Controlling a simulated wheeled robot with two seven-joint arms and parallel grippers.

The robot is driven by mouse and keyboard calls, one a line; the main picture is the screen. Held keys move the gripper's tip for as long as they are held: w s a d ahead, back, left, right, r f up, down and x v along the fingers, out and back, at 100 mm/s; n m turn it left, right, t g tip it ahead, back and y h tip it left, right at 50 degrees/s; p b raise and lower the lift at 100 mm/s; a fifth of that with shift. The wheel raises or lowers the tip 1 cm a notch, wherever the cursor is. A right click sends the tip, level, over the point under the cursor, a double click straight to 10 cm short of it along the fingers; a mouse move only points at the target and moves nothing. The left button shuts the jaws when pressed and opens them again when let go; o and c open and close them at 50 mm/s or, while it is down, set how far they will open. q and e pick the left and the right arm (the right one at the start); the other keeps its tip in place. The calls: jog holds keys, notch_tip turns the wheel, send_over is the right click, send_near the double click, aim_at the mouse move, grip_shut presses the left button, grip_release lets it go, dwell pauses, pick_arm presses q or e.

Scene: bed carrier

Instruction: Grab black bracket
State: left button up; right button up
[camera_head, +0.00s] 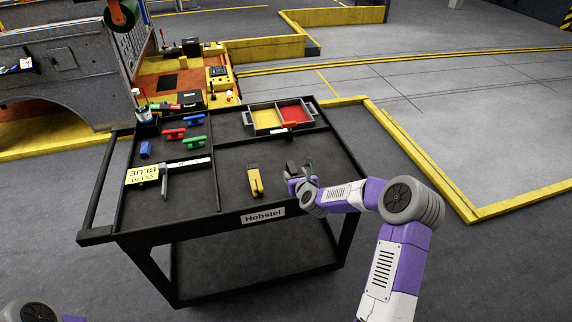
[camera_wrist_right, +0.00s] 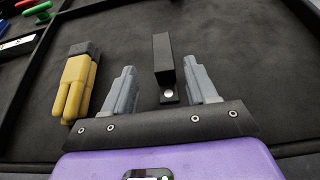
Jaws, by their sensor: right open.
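The black bracket (camera_wrist_right: 163,60) shows in the right wrist view as a dark upright block with a small foot and a light round spot low on it. In the head view it is a small dark shape (camera_head: 291,168) at the right front of the cart, partly hidden by my gripper. My right gripper (camera_wrist_right: 159,68) is open, with one grey finger on each side of the bracket and visible gaps between. In the head view my right gripper (camera_head: 299,175) is over the cart's front right part. My left gripper is out of view.
A yellow tool (camera_head: 255,182) lies left of the bracket, also in the wrist view (camera_wrist_right: 76,85). The black cart (camera_head: 230,150) has raised edges and a divider.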

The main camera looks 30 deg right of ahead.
aim_at(293, 168)
jog(key=shift+d+b+x, duration=0.15)
jog(key=shift+b+x, duration=0.15)
jog(key=shift+x, duration=1.3)
jog(key=shift+d+b+x, duration=0.15)
jog(key=shift+b+x, duration=0.1)
jog(key=shift+x, duration=1.4)
jog(key=shift+r, duration=0.25)
grip_shut()
